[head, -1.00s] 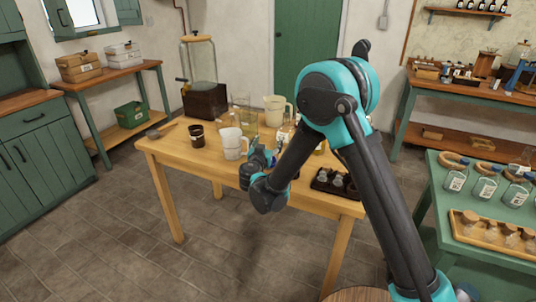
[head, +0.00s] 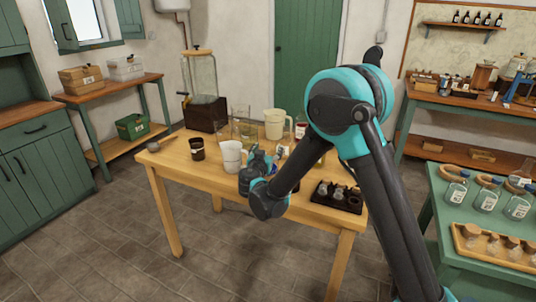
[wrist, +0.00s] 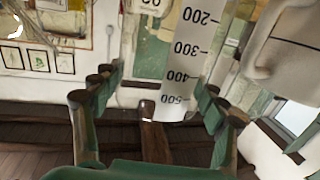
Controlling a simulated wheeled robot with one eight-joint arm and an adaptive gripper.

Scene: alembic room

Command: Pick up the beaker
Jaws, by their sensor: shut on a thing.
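The beaker (wrist: 178,60) is clear glass with a pale graduated strip marked 200 to 500. It fills the space between the fingers in the wrist view. My gripper (wrist: 160,90) is shut on it, with one finger on each side. In the head view my gripper (head: 255,168) is over the front part of the wooden table (head: 190,178), its fingertips partly hidden by my own wrist. Clear glassware (head: 244,130) shows just behind it. I cannot tell whether the beaker's base touches the table.
A white mug (head: 231,156) stands close to the left of my gripper, with a dark cup (head: 197,149) farther left. A cream jug (head: 274,124) stands behind. A dark rack with small bottles (head: 338,196) sits at the table's right. The table's front left is clear.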

